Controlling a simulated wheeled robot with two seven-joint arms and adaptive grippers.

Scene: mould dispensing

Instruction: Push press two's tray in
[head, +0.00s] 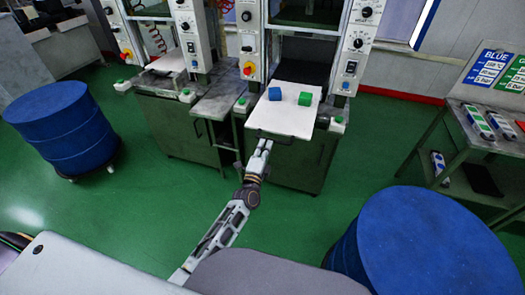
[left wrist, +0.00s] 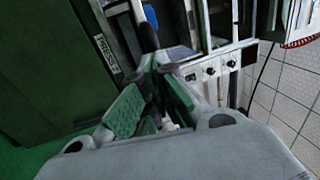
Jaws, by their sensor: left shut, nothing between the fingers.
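Press two's tray (head: 285,122) is a pale, flat tray drawn partly out of the middle press, toward me. A blue block (head: 275,93) and a green block (head: 305,99) sit on it. My left gripper (head: 266,143) is shut and empty, with its fingertips at the tray's front edge by the dark handle (head: 283,138). I cannot tell whether they touch. In the left wrist view the green-padded fingers of the left gripper (left wrist: 160,62) point toward the press, beside a "PRESS 2" label (left wrist: 107,53) on the green cabinet. My right gripper is not in view.
Another press (head: 184,40) with a control panel stands at left. A blue drum (head: 65,130) is at far left, and another blue drum (head: 430,245) is close at lower right. A rack (head: 460,135) with labelled items stands at right. Green floor (head: 290,215) is clear between.

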